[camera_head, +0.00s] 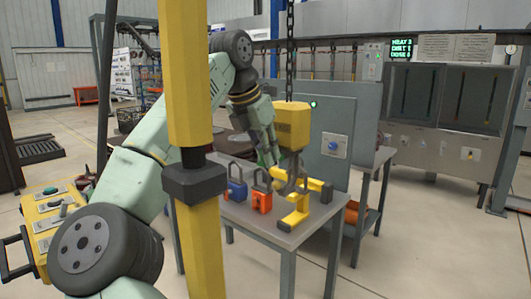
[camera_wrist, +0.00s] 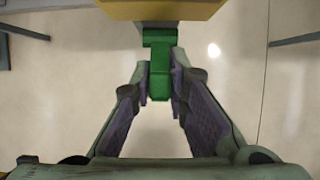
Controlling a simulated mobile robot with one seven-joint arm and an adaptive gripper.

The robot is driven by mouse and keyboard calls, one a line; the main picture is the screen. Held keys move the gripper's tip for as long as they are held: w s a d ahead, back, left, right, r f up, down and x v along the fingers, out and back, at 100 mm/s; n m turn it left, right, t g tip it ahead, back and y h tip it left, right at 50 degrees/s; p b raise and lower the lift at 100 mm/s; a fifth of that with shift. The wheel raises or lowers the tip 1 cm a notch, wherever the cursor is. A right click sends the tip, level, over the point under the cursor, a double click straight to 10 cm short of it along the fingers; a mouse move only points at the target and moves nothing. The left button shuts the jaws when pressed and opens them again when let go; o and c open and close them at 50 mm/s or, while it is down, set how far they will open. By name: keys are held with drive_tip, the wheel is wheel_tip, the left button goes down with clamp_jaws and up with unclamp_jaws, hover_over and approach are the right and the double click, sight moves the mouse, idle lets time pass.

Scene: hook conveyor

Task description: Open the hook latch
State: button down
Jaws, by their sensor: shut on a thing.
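The yellow hook block (camera_head: 292,125) hangs on a dark chain, with its grey hook (camera_head: 291,178) below, above the table. In the wrist view, the underside of the yellow block (camera_wrist: 165,10) crosses the top edge. A green latch piece (camera_wrist: 160,72) sticks out below it. My gripper (camera_wrist: 161,88) has one finger on each side of the green piece and is shut on it. In the head view, my gripper (camera_head: 268,155) is at the left side of the hook block, and its fingertips are partly hidden.
A grey table (camera_head: 285,237) stands under the hook. On it are a blue padlock (camera_head: 237,190), a red padlock (camera_head: 262,201) and a yellow bracket (camera_head: 298,212). A grey panel with a blue knob (camera_head: 333,146) stands behind. A yellow post (camera_head: 196,250) blocks part of the head view.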

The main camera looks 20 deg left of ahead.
drive_tip(key=c, duration=1.6)
unclamp_jaws()
drive_tip(key=shift+o, duration=0.2)
drive_tip(key=v, duration=0.7)
drive_tip(key=shift+r, duration=0.15)
drive_tip(key=shift+s, duration=0.1)
